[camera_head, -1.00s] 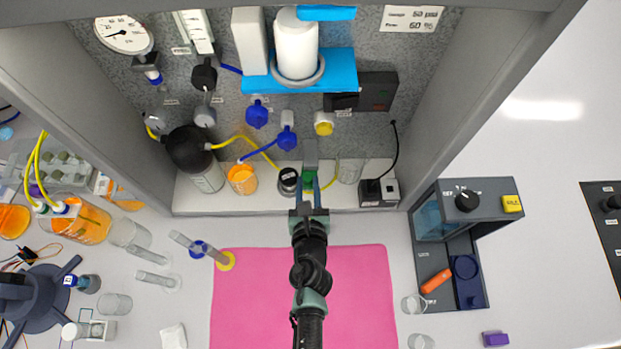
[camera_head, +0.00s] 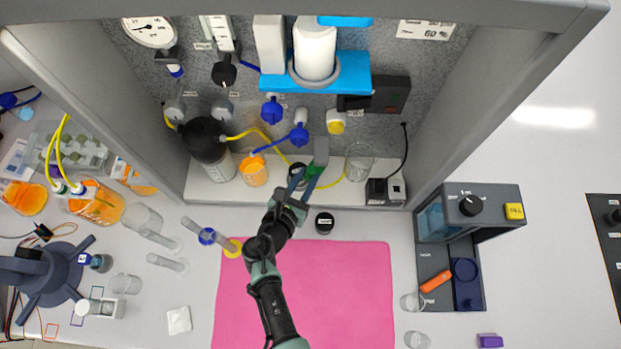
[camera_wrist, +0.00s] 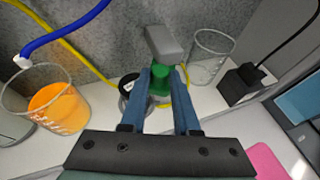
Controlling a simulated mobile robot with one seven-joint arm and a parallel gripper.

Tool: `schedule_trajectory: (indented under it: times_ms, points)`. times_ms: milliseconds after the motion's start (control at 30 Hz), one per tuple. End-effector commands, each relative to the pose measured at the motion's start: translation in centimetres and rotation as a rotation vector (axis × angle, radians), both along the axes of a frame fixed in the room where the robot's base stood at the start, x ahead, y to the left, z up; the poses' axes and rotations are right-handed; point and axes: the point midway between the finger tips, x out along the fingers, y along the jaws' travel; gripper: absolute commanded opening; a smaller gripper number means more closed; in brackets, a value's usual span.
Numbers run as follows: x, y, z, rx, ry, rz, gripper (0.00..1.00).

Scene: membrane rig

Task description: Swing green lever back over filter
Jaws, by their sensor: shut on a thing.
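The green lever (camera_wrist: 160,78) shows between the two blue fingers of my gripper (camera_wrist: 163,88) in the wrist view. The fingers are shut on it. A grey block (camera_wrist: 165,43) stands just above it. In the head view my gripper (camera_head: 307,180) reaches into the rig from the lower left, and a little of the green lever (camera_head: 313,170) shows at its fingertips. A round black-and-white piece (camera_head: 297,170), perhaps the filter, sits just left of the lever. It is partly hidden behind the left finger in the wrist view (camera_wrist: 128,84).
A beaker of orange liquid (camera_head: 254,171) stands left of my gripper and an empty glass beaker (camera_head: 359,163) right. Blue and yellow tubes run close behind. A small black cap (camera_head: 324,222) lies in front of the rig, by the pink mat (camera_head: 340,290).

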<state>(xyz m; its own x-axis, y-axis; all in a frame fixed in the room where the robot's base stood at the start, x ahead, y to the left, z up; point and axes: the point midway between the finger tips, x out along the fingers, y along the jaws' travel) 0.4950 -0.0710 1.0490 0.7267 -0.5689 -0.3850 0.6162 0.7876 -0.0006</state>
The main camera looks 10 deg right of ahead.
Motion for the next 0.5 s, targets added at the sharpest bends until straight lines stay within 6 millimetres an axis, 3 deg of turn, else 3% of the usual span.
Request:
schedule_trajectory:
  times_ms: [500]
  points:
    - [2.6, 1.8, -0.5, -0.001, -0.008, -0.390, 0.00]
